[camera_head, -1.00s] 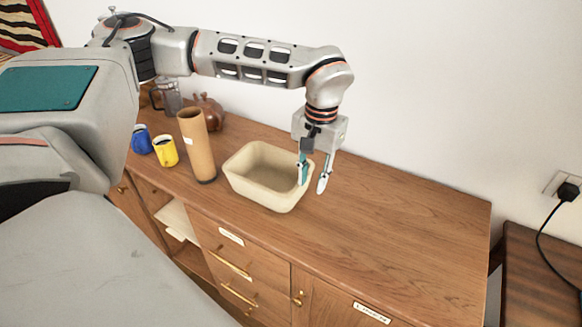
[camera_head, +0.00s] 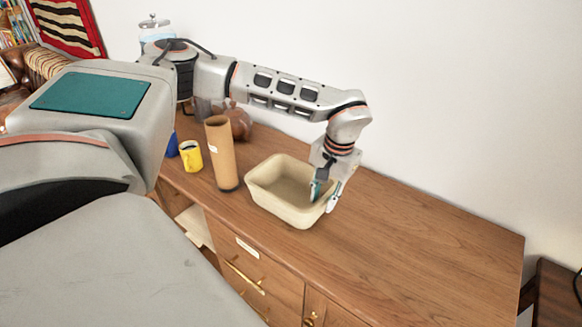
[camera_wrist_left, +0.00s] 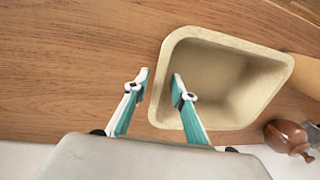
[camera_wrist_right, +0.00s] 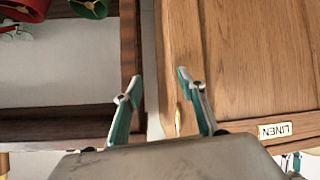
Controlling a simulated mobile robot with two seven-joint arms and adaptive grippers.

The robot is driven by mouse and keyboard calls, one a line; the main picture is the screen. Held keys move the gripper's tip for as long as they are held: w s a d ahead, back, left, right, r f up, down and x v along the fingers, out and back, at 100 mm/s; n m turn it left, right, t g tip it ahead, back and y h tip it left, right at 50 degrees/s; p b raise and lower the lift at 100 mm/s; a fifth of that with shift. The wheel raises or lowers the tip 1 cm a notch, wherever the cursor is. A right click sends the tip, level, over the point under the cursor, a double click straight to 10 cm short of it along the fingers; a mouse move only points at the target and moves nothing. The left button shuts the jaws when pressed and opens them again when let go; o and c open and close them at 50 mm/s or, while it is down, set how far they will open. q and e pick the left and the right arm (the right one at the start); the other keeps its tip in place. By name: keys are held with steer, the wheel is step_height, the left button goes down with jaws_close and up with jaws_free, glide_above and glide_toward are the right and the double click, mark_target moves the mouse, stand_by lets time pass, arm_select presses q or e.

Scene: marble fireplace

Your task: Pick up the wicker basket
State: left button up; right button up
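The basket (camera_head: 272,205) is a cream, open-topped rectangular tub with rounded corners, standing upright on the wooden sideboard; no weave shows. My left gripper (camera_head: 327,200) is open at its right end, with one finger inside the rim and one outside. In the left wrist view the left gripper (camera_wrist_left: 160,82) straddles the wall of the basket (camera_wrist_left: 228,42), and the fingers look apart from it. My right gripper (camera_wrist_right: 162,85) is open and empty in the right wrist view, low by cabinet doors and a shelf.
A tall brown cylinder (camera_head: 221,155) stands just left of the basket. A yellow mug (camera_head: 191,156), a blue mug (camera_head: 172,146) and a brown round pot (camera_head: 239,122) are farther left. The sideboard top (camera_head: 430,230) is clear to the right. A wall runs behind.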

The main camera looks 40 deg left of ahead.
arm_select(q)
steer(key=c, duration=0.7)
jaws_close()
steer(key=shift+r, duration=0.1)
